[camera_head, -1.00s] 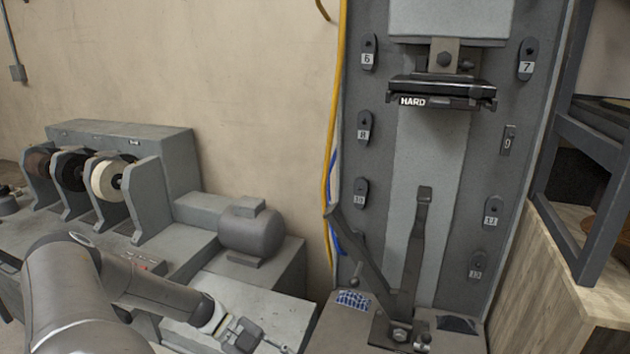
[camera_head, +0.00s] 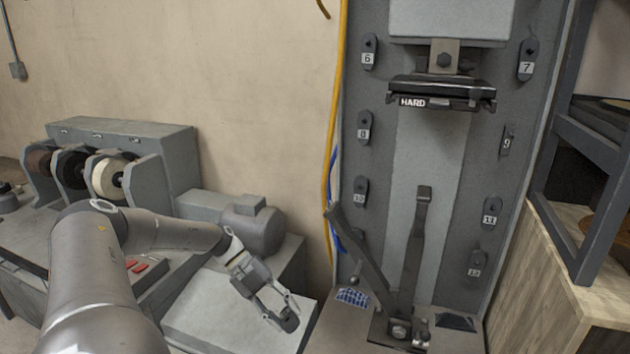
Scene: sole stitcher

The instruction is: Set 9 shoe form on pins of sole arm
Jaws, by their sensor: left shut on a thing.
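My left gripper (camera_head: 277,314) is at the lower middle, left of the sole stitcher, over the grey bench top. It is shut on a small dark piece (camera_head: 289,319) that looks like a shoe form; no number on it can be read. On the machine's panel, the spot marked 9 (camera_head: 507,141) shows a label plate, while other spots carry dark numbered forms, such as form 7 (camera_head: 526,58) and form 11 (camera_head: 491,213). An upright dark arm (camera_head: 416,245) with a small flat top stands in front of the panel, apart from my gripper. I cannot make out pins on it. My right gripper is not in view.
A slanted lever (camera_head: 358,256) stands left of the upright arm. A black bar marked HARD (camera_head: 440,95) juts out above it. A grey motor (camera_head: 254,226) and grinding wheels (camera_head: 108,178) are on the left bench. A dark frame (camera_head: 590,145) stands at the right.

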